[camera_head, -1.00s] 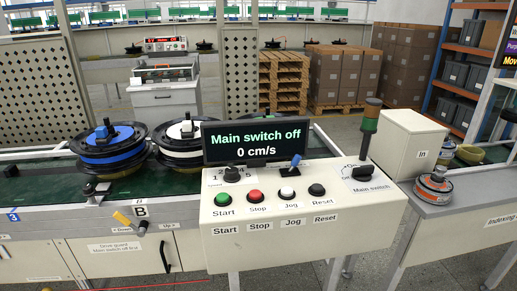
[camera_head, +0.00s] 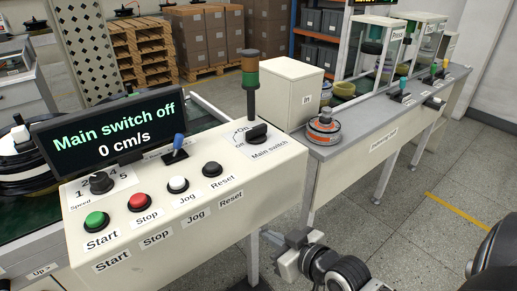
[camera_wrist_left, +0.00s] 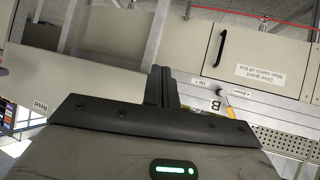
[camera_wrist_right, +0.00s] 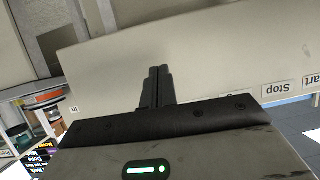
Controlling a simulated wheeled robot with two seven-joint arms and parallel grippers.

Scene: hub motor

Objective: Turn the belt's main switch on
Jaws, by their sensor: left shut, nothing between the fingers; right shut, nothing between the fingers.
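The main switch (camera_head: 257,132) is a black rotary knob on the right end of the cream control panel (camera_head: 270,170), with On and Off marks at its left and a "Main switch" label in front. The display (camera_head: 110,135) reads "Main switch off" and "0 cm/s". My right gripper (camera_head: 272,237) is below and in front of the panel's right end, apart from the switch. In the right wrist view its fingers (camera_wrist_right: 157,86) are shut and empty. My left gripper (camera_wrist_left: 162,86) shows only in the left wrist view, shut and empty, with the belt's drive guard beyond.
The panel also carries a green Start button (camera_head: 96,220), a red Stop button (camera_head: 138,202), a speed knob (camera_head: 101,183) and a blue-tipped lever (camera_head: 178,146). A signal lamp (camera_head: 250,75) stands just behind the switch. A cream box (camera_head: 278,90) is behind right.

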